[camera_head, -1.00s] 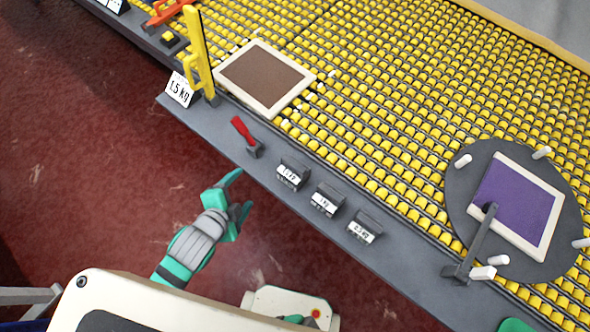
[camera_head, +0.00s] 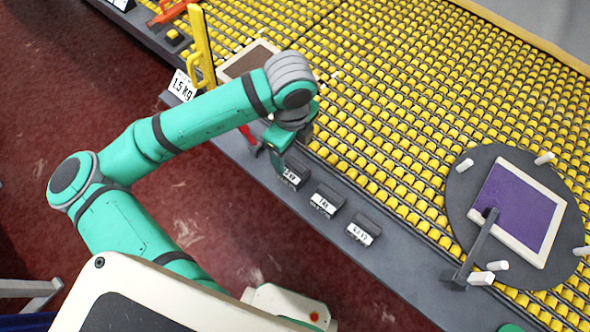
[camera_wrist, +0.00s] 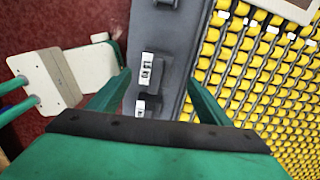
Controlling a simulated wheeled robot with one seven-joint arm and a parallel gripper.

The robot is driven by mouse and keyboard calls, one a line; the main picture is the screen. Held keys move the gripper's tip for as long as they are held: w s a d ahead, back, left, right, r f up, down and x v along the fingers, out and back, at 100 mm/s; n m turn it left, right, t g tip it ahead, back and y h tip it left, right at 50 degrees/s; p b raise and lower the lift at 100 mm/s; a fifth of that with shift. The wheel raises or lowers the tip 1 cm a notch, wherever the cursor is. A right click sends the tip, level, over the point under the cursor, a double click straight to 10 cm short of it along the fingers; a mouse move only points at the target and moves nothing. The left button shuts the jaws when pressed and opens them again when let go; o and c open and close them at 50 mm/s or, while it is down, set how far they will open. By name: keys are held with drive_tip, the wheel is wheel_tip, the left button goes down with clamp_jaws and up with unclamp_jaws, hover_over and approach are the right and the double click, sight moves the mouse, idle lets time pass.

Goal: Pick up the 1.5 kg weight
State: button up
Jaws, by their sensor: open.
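Three dark weights with white labels stand in a row on the grey ledge (camera_head: 262,172). Their labels are too small to read surely: the left weight (camera_head: 292,172), partly hidden by my gripper, the middle weight (camera_head: 325,199) and the right weight (camera_head: 363,230). My gripper (camera_head: 282,158) is open and empty above the left weight. In the wrist view my gripper (camera_wrist: 158,78) has its fingers apart, one on each side of the ledge. The left weight (camera_wrist: 157,70) and middle weight (camera_wrist: 150,105) appear between them, below. A gap or contact cannot be told.
A white sign reading 1.5 KG (camera_head: 182,86) stands by a yellow post (camera_head: 203,45). A red lever (camera_head: 246,136) is left of the weights. Yellow rollers (camera_head: 400,120) lie behind, with a purple panel (camera_head: 515,205) on a round grey disc. Red floor is in front.

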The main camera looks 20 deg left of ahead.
sight(294, 170)
drive_tip(key=shift+d+m, duration=0.3)
drive_tip(key=shift+d, duration=0.1)
drive_tip(key=shift+s+f, duration=0.1)
drive_tip(key=shift+f, duration=0.25)
drive_tip(key=f, duration=0.9)
drive_tip(key=shift+s+a+f, duration=0.1)
drive_tip(key=shift+s+f, duration=0.15)
drive_tip(key=shift+f, duration=0.15)
clamp_jaws()
